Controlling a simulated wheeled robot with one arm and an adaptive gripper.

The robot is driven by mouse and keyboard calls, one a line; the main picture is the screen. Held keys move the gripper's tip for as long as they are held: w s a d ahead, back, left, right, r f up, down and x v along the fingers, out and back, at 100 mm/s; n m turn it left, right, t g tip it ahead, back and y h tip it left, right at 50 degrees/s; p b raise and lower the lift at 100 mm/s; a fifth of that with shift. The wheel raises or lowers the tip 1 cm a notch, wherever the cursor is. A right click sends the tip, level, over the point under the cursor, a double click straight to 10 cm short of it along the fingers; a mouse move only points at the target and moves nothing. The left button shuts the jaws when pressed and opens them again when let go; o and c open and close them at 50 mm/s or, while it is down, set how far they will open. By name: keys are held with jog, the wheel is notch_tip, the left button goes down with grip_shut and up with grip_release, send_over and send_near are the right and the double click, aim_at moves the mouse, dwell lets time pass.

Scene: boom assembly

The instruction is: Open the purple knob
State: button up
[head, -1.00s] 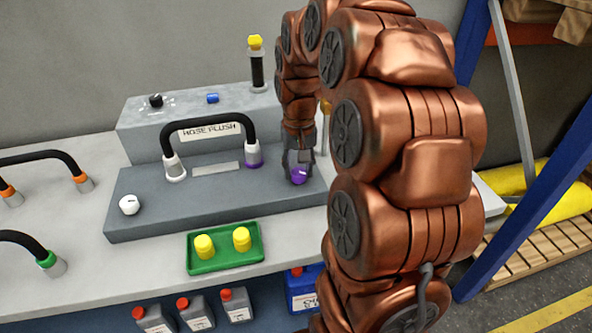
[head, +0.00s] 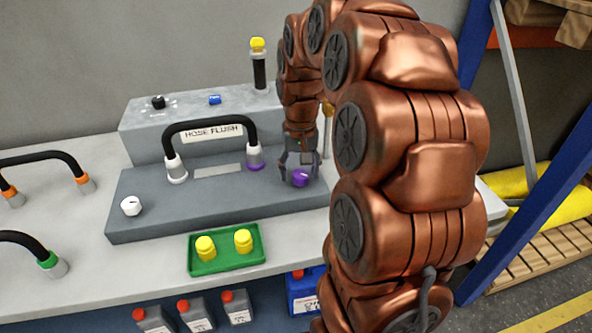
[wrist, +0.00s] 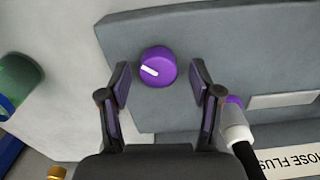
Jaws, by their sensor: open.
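The purple knob (head: 300,178) sits at the right end of the grey hose flush panel. In the wrist view the purple knob (wrist: 157,67) is round with a white pointer mark aimed toward the left and slightly up. My gripper (head: 299,168) is directly above and behind the knob in the head view. In the wrist view my gripper (wrist: 159,80) is open, with one finger on each side of the knob and visible gaps between. It holds nothing.
A black hose (head: 210,124) arches over the panel, its purple-ringed end (head: 255,160) left of my gripper. A white knob (head: 131,206) is at the panel's left. A green tray (head: 226,262) with yellow caps lies in front.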

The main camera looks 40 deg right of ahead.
aim_at(300, 173)
notch_tip(300, 173, up, 12)
dwell(0.7)
